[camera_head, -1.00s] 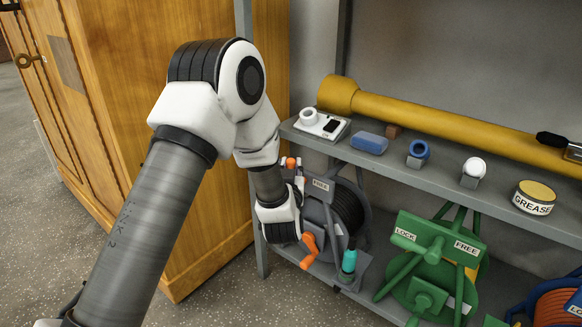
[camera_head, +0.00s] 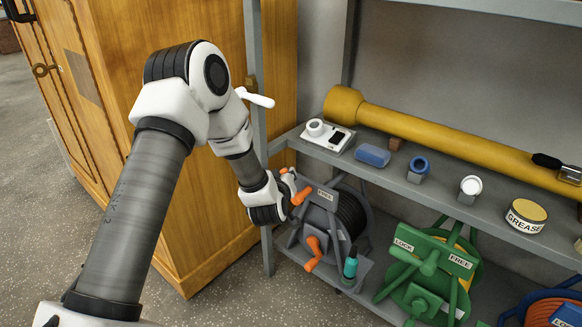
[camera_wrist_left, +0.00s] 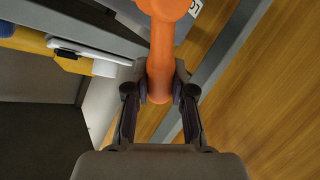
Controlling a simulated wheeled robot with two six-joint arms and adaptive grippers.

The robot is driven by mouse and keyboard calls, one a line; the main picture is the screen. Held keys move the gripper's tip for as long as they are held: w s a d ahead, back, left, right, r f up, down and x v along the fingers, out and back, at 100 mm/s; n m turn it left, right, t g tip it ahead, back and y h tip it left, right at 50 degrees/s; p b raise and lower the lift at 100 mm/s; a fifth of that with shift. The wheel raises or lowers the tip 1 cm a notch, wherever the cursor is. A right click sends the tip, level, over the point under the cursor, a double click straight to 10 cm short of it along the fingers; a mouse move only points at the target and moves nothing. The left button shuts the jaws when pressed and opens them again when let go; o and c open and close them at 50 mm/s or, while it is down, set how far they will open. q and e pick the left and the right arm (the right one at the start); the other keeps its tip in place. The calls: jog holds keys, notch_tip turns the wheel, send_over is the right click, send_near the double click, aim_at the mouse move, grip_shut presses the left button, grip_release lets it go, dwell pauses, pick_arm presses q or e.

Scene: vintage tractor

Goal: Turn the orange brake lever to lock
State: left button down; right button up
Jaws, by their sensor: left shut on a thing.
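The orange brake lever (camera_head: 301,196) is on the front of the grey hose reel (camera_head: 328,215), left of its FREE label (camera_head: 326,196). My left gripper (camera_head: 288,181) is at the lever's outer end. In the left wrist view the orange lever (camera_wrist_left: 161,50) comes down from the top, and the two fingers of my gripper (camera_wrist_left: 160,92) are closed on its end, one on each side. Part of a white label (camera_wrist_left: 195,7) shows beside the lever's base; its text is cut off. My right gripper is out of view.
An orange crank (camera_head: 315,254) and a teal bottle (camera_head: 350,266) are just below. A green reel (camera_head: 430,265) stands to the right. The shelf above (camera_head: 400,182) holds a yellow tube (camera_head: 430,130) and small items. A wooden cabinet (camera_head: 170,150) is behind my arm.

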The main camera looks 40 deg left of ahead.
pick_arm(q)
jog(key=shift+a+f+n+g+h+p, duration=0.2)
jog(key=shift+a+n+g+h+p, duration=0.1)
jog(key=shift+a+n+h+p, duration=0.25)
notch_tip(320, 180, down, 6)
jog(key=a+n+g+h+b, duration=0.1)
jog(key=n+h+b, duration=0.4)
jog(key=b, duration=0.5)
jog(key=shift+a+h, duration=0.55)
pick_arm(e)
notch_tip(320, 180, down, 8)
pick_arm(q)
jog(key=shift+w+r+n, duration=0.1)
jog(key=shift+n, duration=0.15)
jog(key=c, duration=1)
grip_release()
jog(key=shift+o, duration=0.2)
